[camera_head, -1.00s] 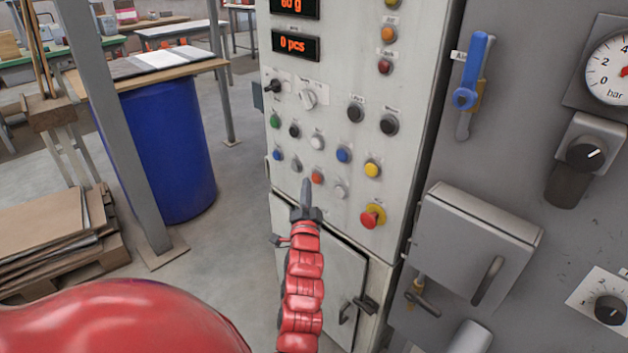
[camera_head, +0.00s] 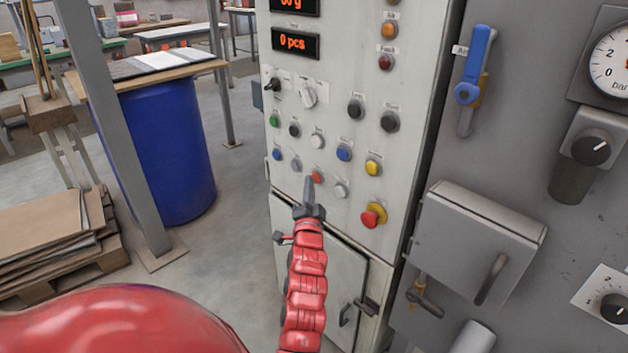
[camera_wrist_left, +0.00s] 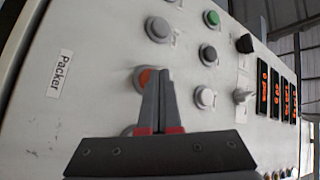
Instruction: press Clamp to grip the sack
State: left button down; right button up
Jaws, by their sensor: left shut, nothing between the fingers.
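The control panel (camera_head: 330,150) carries rows of round push buttons, but their small labels are too blurred to read, so I cannot tell which one is Clamp. My left gripper (camera_head: 308,181) is shut and empty. It points up at the panel's lower rows, its tip just left of the orange-red button (camera_head: 317,177). In the left wrist view the shut fingers (camera_wrist_left: 158,75) overlap the right part of that orange-red button (camera_wrist_left: 143,78). Whether they touch it is unclear. A pale grey button (camera_head: 341,190) sits to the lower right. No sack shows.
A red mushroom button on a yellow base (camera_head: 373,216) lies right of the gripper. A yellow button (camera_head: 373,168) and a blue one (camera_head: 344,153) are nearby. A grey box (camera_head: 478,245) juts out at right. A blue barrel (camera_head: 165,150) stands at left.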

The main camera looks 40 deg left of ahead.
pick_arm(q)
jog(key=shift+w+b, duration=0.25)
jog(key=shift+b, duration=0.05)
dwell(0.4)
jog(key=shift+s+p, duration=0.4)
jog(key=shift+s, duration=0.35)
jog(key=s+p, duration=0.2)
jog(key=s, duration=0.4)
jog(key=shift+a+p, duration=0.25)
jog(key=shift+p, duration=0.15)
dwell(0.4)
